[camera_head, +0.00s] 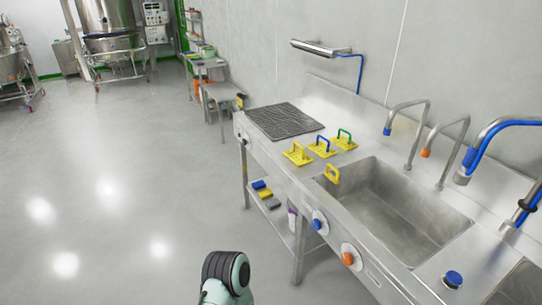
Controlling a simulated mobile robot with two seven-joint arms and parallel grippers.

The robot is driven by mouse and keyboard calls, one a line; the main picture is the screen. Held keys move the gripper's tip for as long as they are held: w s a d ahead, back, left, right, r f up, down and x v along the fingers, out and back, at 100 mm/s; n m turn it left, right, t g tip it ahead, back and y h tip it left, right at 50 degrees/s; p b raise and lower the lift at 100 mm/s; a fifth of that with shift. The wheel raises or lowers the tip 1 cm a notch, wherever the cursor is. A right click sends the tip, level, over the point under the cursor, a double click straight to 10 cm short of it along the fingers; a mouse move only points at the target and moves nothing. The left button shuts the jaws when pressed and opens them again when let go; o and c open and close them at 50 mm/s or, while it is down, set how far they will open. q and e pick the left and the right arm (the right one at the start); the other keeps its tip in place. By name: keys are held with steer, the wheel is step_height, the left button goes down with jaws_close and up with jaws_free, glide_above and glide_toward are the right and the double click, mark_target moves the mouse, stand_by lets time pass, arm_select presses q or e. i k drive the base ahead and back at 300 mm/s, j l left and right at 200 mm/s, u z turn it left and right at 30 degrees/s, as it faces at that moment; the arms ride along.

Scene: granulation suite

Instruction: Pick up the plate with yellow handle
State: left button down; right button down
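A yellow plate with a yellow handle (297,156) lies on the steel counter, between the black ridged mat and the sink. It is the leftmost and nearest of three yellow plates in a row. Beside it are a yellow plate with a blue handle (322,150) and one with a green handle (344,142). A separate yellow handle-like piece (332,174) is at the sink's near left corner; I cannot tell whether it has a plate. Neither gripper can be seen. Only a rounded part of one of my arms shows at the bottom edge.
The steel sink (395,205) has several taps behind it. The black mat (285,121) lies at the counter's far end. Blue and orange knobs are on the counter's front. A lower shelf holds sponge-like blocks (265,193). The floor (130,200) left of the counter is clear.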

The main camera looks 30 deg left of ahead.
mark_target(298, 157)
steer(key=u, duration=0.95)
steer(key=z, duration=0.8)
steer(key=i+j+z, duration=0.1)
steer(key=j+z, duration=0.15)
steer(key=z, duration=0.15)
steer(key=i+j+z, duration=0.1)
steer(key=j+z, duration=0.15)
steer(key=z, duration=0.15)
steer(key=j+z, duration=0.25)
steer(key=z, duration=0.15)
steer(key=j+z, duration=0.3)
steer(key=j, duration=0.25)
steer(key=j+z, duration=0.3)
steer(key=j, duration=0.2)
steer(key=k+j+z, duration=0.1)
steer(key=j, duration=0.25)
steer(key=k+j+z, duration=0.1)
steer(key=j, duration=0.25)
steer(key=k+j+z, duration=0.1)
steer(key=j, duration=0.25)
steer(key=k+j, duration=0.1)
steer(key=j, duration=0.25)
steer(key=k+j, duration=0.15)
steer(key=j, duration=0.2)
steer(key=k+j, duration=0.1)
steer(key=j, duration=0.25)
